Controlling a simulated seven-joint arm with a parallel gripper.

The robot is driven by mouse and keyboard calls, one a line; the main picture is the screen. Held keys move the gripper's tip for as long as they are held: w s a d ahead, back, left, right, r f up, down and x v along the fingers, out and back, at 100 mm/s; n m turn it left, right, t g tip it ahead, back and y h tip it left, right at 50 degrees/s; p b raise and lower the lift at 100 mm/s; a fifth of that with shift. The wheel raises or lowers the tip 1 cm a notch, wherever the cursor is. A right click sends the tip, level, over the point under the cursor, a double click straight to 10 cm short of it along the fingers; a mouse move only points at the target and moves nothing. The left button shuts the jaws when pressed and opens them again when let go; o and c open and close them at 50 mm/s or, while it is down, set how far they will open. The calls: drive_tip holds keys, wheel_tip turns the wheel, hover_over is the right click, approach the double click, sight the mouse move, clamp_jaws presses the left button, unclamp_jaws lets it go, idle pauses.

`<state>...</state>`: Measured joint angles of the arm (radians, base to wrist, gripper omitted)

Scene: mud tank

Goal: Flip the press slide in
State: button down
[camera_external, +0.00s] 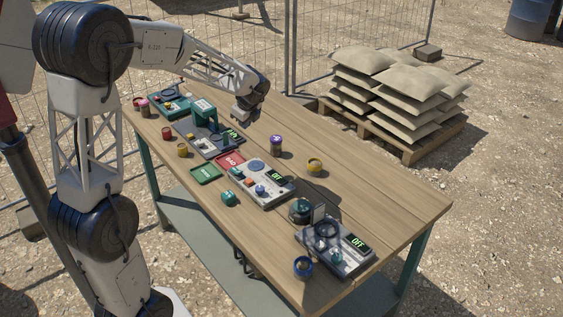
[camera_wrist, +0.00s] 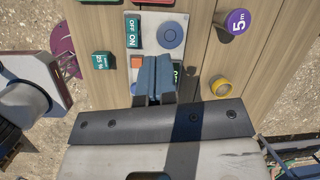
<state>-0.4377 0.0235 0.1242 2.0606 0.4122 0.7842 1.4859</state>
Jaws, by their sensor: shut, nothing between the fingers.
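The press (camera_external: 206,112) is a green arch standing on a grey base plate (camera_external: 216,147) toward the far end of the bench. A small lit green display is at the base's right end. Details of its slide are too small to make out. My gripper (camera_external: 243,118) hangs just right of the press, above the table and apart from it. In the wrist view my gripper's fingers (camera_wrist: 155,95) are together and empty. They overlap a pale device in that picture, and the press cannot be made out there.
The pale device (camera_external: 262,188) with a blue knob stands nearer on the bench (camera_external: 385,190).

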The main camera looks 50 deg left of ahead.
drive_tip(key=w+a+f+m, duration=0.2)
drive_tip(key=a+f, duration=0.2)
drive_tip(key=a, duration=0.4)
drive_tip(key=shift+w+a+m+g, duration=0.3)
drive_tip(key=shift+m, duration=0.1)
hover_over(226, 139)
drive_tip(key=d, duration=0.2)
drive_tip(key=shift+f, duration=4.65)
drive_tip(key=a, duration=0.8)
drive_tip(key=shift+a, duration=0.25)
